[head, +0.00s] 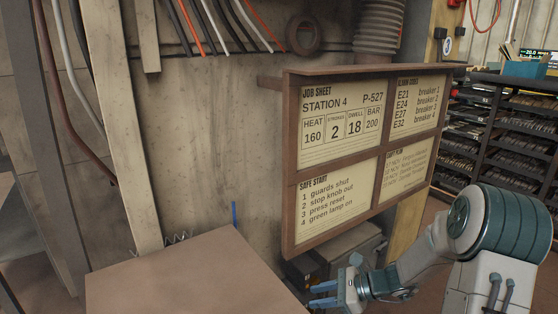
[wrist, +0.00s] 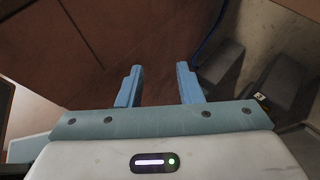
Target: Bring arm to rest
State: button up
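My gripper (head: 322,294) is at the lower right of the head view, past the right edge of the brown table top and below the job sheet board. Its two blue fingers point left. In the wrist view the fingers (wrist: 158,88) stand apart with a clear gap and nothing between them, so it is open and empty. My arm is bent at the right of the head view.
A brown table top (head: 185,275) fills the lower left. A framed job sheet board (head: 290,170) hangs above my gripper. A grey box (head: 345,250) stands below the board. Shelves with many dark parts (head: 505,135) stand at the right.

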jog(key=s+d+r+n+h+p, duration=0.2)
jog(key=s+r+n+h+p, duration=0.3)
jog(key=s+r+n, duration=0.5)
jog(key=s+d+r+n+h+p, duration=0.2)
jog(key=s+r+n+h+p, duration=0.4)
jog(key=r, duration=0.9)
jog(key=s+n+h, duration=0.1)
jog(key=s+n, duration=0.2)
jog(key=s, duration=0.2)
jog(key=shift+r+n, duration=0.25)
jog(key=shift+n, duration=0.15)
jog(key=shift+c, duration=0.8)
jog(key=shift+d, duration=0.1)
